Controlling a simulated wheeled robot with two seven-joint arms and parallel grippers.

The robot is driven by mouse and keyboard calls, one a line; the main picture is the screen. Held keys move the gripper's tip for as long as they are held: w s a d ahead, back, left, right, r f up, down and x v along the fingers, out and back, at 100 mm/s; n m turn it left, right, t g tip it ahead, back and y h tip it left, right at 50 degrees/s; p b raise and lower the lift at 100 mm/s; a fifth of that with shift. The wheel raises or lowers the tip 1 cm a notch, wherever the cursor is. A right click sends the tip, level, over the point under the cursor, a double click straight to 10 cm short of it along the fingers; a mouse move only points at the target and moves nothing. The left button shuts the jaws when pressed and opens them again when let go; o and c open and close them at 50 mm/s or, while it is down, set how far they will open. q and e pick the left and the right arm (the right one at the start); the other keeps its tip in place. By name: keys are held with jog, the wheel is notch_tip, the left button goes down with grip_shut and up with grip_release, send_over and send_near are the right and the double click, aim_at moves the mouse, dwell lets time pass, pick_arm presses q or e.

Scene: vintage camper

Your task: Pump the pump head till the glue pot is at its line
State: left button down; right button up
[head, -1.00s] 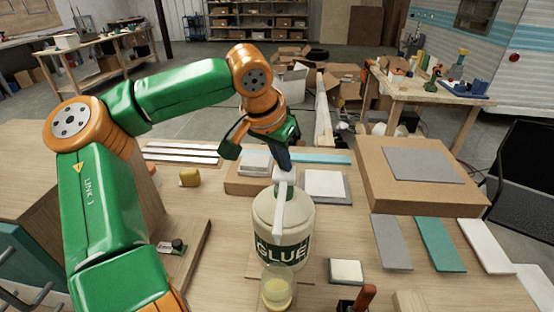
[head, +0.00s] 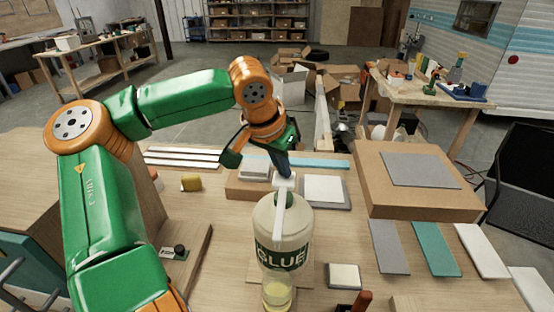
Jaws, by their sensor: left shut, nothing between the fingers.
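The glue bottle (head: 267,222), cream with a dark green band reading GLUE, stands upright on the workbench. Its white pump head (head: 284,183) is on top, with a long spout (head: 280,215) reaching toward me. The clear glue pot (head: 277,292) stands in front of the bottle under the spout, with pale yellow glue in it; its line cannot be made out. My left gripper (head: 284,172) is shut and empty, pointing down with its tips at the top of the pump head. My right gripper is not in view.
A cardboard box with a grey sheet (head: 420,168) stands at the right. Grey, teal and white sample strips (head: 436,248) lie in front of it. A yellow tape measure (head: 191,182) lies left of the bottle. A red-handled tool (head: 361,301) is at the front edge.

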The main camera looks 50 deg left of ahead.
pick_arm(q)
jog(key=shift+r, duration=0.6)
notch_tip(320, 180, up, 6)
jog(key=shift+r, duration=0.15)
dwell(0.4)
notch_tip(320, 180, down, 5)
jog(key=shift+w+a+f+g+b, duration=0.1)
jog(key=shift+f+g+b, duration=0.1)
jog(key=shift+g+b, duration=0.8)
jog(key=shift+f, duration=0.15)
jog(key=shift+w, duration=0.1)
